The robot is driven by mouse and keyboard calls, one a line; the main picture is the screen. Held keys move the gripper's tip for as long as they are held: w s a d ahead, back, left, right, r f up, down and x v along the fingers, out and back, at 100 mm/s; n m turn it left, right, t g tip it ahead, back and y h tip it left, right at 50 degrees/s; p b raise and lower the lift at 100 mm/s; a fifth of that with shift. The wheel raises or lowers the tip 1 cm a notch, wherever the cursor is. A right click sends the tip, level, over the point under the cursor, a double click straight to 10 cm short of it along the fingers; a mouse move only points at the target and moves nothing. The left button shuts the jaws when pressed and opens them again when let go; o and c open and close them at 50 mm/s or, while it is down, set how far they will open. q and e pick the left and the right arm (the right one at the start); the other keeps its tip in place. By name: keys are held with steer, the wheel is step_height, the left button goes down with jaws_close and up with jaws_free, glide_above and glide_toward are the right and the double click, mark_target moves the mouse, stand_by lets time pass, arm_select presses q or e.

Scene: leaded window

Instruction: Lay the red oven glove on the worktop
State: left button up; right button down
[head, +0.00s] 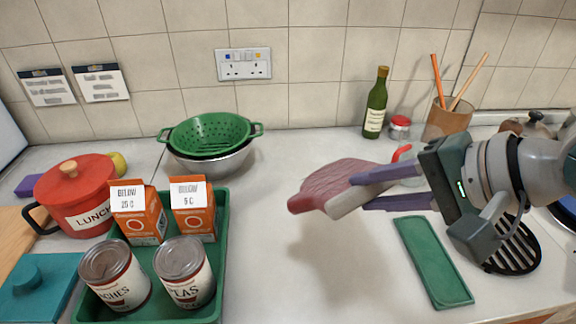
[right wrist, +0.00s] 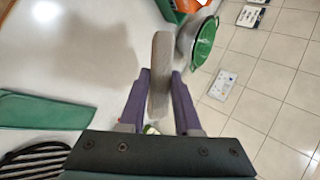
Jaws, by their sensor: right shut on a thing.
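The red oven glove (head: 325,184) has a red upper side and a pale edge, and is held above the worktop (head: 300,265). Its shadow falls on the worktop below it. My right gripper (head: 363,191) comes in from the right and is shut on the glove's near end. In the right wrist view the glove (right wrist: 160,62) shows as a pale strip, edge-on, between the purple fingers of my right gripper (right wrist: 159,90). My left gripper is not in view.
A green tray (head: 222,255) with cans and orange cartons (head: 140,210) stands left of the bare middle worktop. A green flat rectangle (head: 433,262) and a black trivet (head: 515,253) lie at right. A green colander (head: 210,134), bottle (head: 375,105) and jar (head: 400,127) stand behind.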

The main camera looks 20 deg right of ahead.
step_height(320, 180, down, 6)
steer(key=b, duration=0.4)
steer(key=shift+b, duration=0.3)
steer(key=c, duration=0.8)
jaws_free()
